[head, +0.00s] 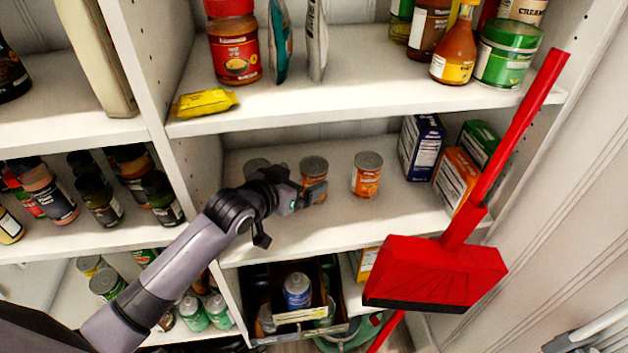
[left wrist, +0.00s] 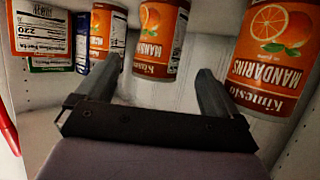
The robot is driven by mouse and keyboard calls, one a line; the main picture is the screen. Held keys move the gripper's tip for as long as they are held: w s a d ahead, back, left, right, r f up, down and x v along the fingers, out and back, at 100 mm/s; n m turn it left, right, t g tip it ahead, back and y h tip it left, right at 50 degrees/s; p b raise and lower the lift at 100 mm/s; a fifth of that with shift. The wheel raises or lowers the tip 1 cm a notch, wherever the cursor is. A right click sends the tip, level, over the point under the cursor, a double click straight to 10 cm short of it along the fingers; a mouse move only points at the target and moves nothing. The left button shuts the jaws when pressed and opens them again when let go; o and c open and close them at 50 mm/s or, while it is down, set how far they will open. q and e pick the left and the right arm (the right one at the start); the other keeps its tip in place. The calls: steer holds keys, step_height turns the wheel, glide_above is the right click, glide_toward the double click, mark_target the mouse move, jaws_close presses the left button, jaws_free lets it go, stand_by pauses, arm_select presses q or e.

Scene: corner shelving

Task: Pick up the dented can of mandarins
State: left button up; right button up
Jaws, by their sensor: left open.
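Three orange mandarin cans stand upright on the middle shelf: a left can (head: 256,167) partly hidden by my gripper, a middle can (head: 314,170) and a right can (head: 367,176). My left gripper (head: 308,196) is open in front of the middle can. The left wrist view is upside down. There the middle can (left wrist: 160,40) stands beyond the two spread fingers (left wrist: 158,82), nothing held. The right can (left wrist: 104,28) shows beside it, and the left can (left wrist: 279,55) stands large at the right. I cannot tell which can is dented.
Boxes, one blue (head: 421,147) and one orange (head: 457,178), stand right of the cans. A red broom (head: 436,270) leans across the shelf's right front. The upper shelf (head: 340,95) overhangs the cans. The shelf front near the right can is clear.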

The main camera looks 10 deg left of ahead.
mark_target(314, 172)
arm_select(q)
steer(key=shift+d+x, duration=0.1)
steer(key=shift+x, duration=1.35)
steer(key=shift+d+x, duration=0.15)
steer(key=shift+x, duration=1.3)
steer(key=shift+r, duration=0.15)
steer(key=shift+r, duration=0.1)
steer(key=c, duration=1.3)
